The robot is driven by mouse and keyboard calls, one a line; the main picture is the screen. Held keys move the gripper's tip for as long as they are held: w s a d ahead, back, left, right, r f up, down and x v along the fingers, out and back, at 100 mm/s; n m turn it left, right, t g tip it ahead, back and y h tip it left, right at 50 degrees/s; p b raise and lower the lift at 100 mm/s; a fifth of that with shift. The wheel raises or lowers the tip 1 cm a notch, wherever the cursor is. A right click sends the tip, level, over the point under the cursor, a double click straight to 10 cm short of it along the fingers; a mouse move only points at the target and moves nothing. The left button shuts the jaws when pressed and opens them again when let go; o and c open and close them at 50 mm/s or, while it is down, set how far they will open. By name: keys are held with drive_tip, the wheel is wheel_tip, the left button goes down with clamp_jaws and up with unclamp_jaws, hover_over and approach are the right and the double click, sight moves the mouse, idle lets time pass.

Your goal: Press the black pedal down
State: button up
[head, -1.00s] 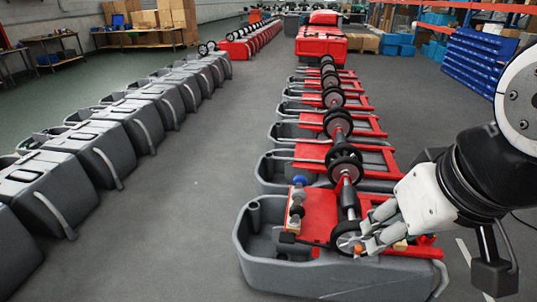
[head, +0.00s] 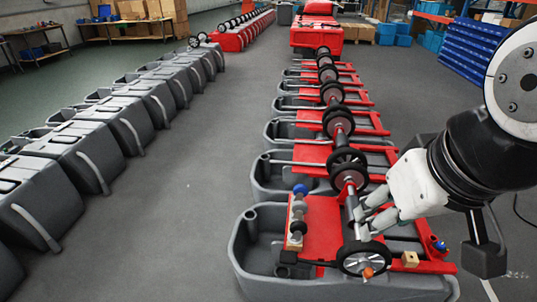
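A small black block that looks like the pedal (head: 290,258) sits at the left edge of the red plate (head: 322,228) on the nearest grey tank (head: 350,287). It is small, so its tilt is hard to tell. My gripper (head: 361,224) is at the right of the plate, above and beside the wheel and metal shaft. Its two grey fingers look apart, with nothing clearly between them. The gripper is well to the right of the black block and not touching it. Whether the fingers touch the shaft or wheel cannot be told.
A rod with a blue knob (head: 299,190) stands along the plate's left side. More tanks with wheels run behind. A row of grey tanks (head: 88,150) is at left, with clear floor (head: 195,215) between.

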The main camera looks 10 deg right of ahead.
drive_tip(key=shift+w+f, duration=0.1)
drive_tip(key=shift+w, duration=0.15)
drive_tip(key=c, duration=0.9)
drive_tip(key=w+f+m+b, duration=0.1)
drive_tip(key=w+f+b, duration=0.1)
drive_tip(key=w+f, duration=0.1)
drive_tip(key=w+a+f+g+y+b, duration=0.1)
drive_tip(key=w+f+b, duration=0.1)
drive_tip(key=w, duration=0.4)
drive_tip(key=w+a+f+m+g+b, duration=0.1)
drive_tip(key=w+f+b, duration=0.1)
drive_tip(key=w+f, duration=0.2)
drive_tip(key=shift+w+a+f+m, duration=0.15)
drive_tip(key=shift+w+m, duration=0.15)
drive_tip(key=shift+w, duration=0.15)
clamp_jaws()
drive_tip(key=m+g+b, duration=0.4)
drive_tip(key=m+b, duration=0.3)
drive_tip(key=b, duration=0.5)
hover_over(289, 255)
wheel_tip(289, 255, down, 42)
drive_tip(key=shift+w+d+f, duration=0.35)
drive_tip(key=shift+d, duration=0.05)
drive_tip(key=shift+f, duration=0.15)
drive_tip(key=f+b, duration=0.1)
drive_tip(key=f, duration=0.1)
drive_tip(key=f+b, duration=0.4)
drive_tip(key=shift+s+a+f, duration=0.25)
drive_tip(key=shift+s+f, duration=0.05)
drive_tip(key=shift+f, duration=0.05)
